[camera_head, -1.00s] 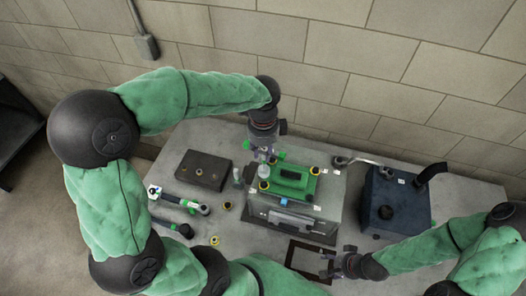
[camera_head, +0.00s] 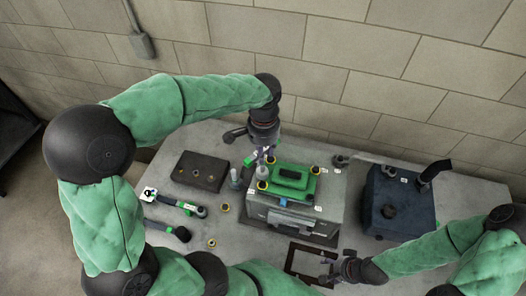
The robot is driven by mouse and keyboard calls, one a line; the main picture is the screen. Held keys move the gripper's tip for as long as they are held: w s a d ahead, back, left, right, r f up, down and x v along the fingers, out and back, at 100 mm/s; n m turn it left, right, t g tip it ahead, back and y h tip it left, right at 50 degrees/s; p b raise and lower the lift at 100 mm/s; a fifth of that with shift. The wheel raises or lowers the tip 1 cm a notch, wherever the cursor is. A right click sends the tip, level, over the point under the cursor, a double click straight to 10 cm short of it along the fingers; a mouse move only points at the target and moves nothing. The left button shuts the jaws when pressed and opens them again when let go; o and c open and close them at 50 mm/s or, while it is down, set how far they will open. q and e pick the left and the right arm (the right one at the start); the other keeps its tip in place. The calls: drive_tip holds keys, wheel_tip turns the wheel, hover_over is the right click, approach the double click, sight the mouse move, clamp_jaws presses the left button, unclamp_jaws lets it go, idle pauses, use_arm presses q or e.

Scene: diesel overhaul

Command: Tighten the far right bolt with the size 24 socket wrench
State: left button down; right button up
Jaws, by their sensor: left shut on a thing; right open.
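The engine block (camera_head: 325,210) stands mid-table with a green cover (camera_head: 290,182) on top. Yellow-ringed bolts sit around the cover; the far right bolt (camera_head: 315,169) is uncovered. My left gripper (camera_head: 262,151) points down above the far left corner of the cover, left of that bolt. It is shut on a wrench; a dark handle (camera_head: 234,134) and a green part (camera_head: 249,160) show at its left. Whether its socket touches a bolt is unclear, and its size cannot be read. My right gripper (camera_head: 329,267) is open and empty, low before the engine's front right.
Two wrenches (camera_head: 174,202) (camera_head: 167,230) lie on the table's left side. A dark block with holes (camera_head: 200,172) is behind them. A dark blue tank with a pipe (camera_head: 400,205) stands at the right. A dark flat frame (camera_head: 302,258) lies in front; a brick wall is behind.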

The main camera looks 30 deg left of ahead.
use_arm(q)
drive_tip(key=n, duration=0.2)
drive_tip(key=f+n+b, duration=0.1)
drive_tip(key=n, duration=0.2)
drive_tip(key=shift+w+n, duration=0.15)
drive_tip(key=shift+n, duration=0.15)
use_arm(e)
drive_tip(key=shift+f, duration=0.8)
use_arm(q)
drive_tip(key=n, duration=0.2)
drive_tip(key=n+b, duration=0.1)
drive_tip(key=n, duration=0.1)
drive_tip(key=n+b, duration=0.1)
drive_tip(key=n, duration=0.1)
drive_tip(key=shift+w+f+n, duration=0.15)
drive_tip(key=shift+f+n, duration=0.15)
drive_tip(key=shift+f, duration=0.1)
use_arm(e)
drive_tip(key=shift+f, duration=0.8)
use_arm(q)
drive_tip(key=shift+f+b, duration=1.1)
drive_tip(key=shift+f, duration=0.45)
use_arm(e)
drive_tip(key=shift+f, duration=1.1)
